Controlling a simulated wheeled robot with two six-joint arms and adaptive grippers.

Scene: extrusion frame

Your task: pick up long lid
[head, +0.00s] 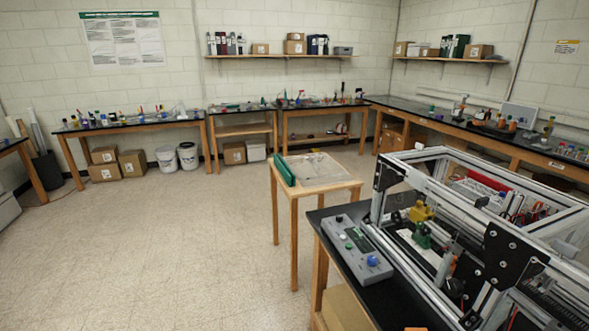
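Neither of my grippers shows in the head view. I cannot make out for certain which thing is the long lid. A long green piece (284,170) lies along the left edge of a small wooden table (330,184) in the middle of the room. The rest of the tabletop looks pale, with a small dark item near its back that is too small to tell.
An aluminium extrusion frame (402,247) stands on a black bench (334,213) at right, beside a grey control box (357,246). The floor at left (150,250) is clear.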

